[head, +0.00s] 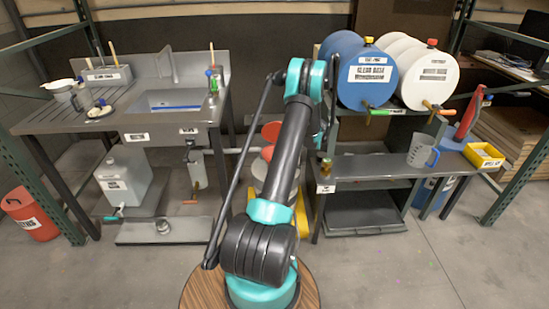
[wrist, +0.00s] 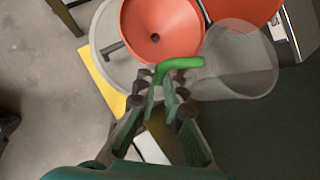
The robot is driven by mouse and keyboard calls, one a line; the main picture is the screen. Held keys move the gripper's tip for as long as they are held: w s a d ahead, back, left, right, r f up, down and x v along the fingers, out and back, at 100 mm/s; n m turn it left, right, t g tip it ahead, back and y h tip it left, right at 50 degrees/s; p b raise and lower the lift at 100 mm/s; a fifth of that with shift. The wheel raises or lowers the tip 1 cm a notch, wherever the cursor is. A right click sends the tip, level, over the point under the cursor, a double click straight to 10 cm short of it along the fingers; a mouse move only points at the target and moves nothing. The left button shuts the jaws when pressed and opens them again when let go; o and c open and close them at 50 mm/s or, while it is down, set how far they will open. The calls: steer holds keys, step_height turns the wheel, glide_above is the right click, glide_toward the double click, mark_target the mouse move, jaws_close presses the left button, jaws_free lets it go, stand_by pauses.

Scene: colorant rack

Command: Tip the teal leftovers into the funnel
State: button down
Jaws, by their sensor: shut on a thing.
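In the wrist view my gripper (wrist: 166,82) is shut on the green handle (wrist: 180,63) of a clear, greyish cup (wrist: 236,65). The cup hangs to the right of the fingers. No teal shows clearly in it. An orange funnel (wrist: 158,25) with a dark hole at its centre lies just beyond the fingertips, up and left of the cup. The cup's left edge overlaps the funnel's right edge in the picture; their height apart cannot be told. In the head view the funnel (head: 270,131) shows partly behind my arm, which hides my gripper and the cup.
A second orange round piece (wrist: 240,8) lies beside the funnel. A shelf with blue (head: 366,78) and white drums stands at right, with a blue-handled jug (head: 422,150) and a yellow bin (head: 483,156). A sink bench (head: 125,116) stands at left.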

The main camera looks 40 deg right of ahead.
step_height(320, 180, up, 6)
steer(key=d+t+y+b, duration=0.1)
steer(key=y, duration=0.1)
steer(key=shift+s+d+m+t, duration=0.3)
steer(key=shift+s, duration=0.1)
stand_by(0.4)
steer(key=shift+r, duration=0.1)
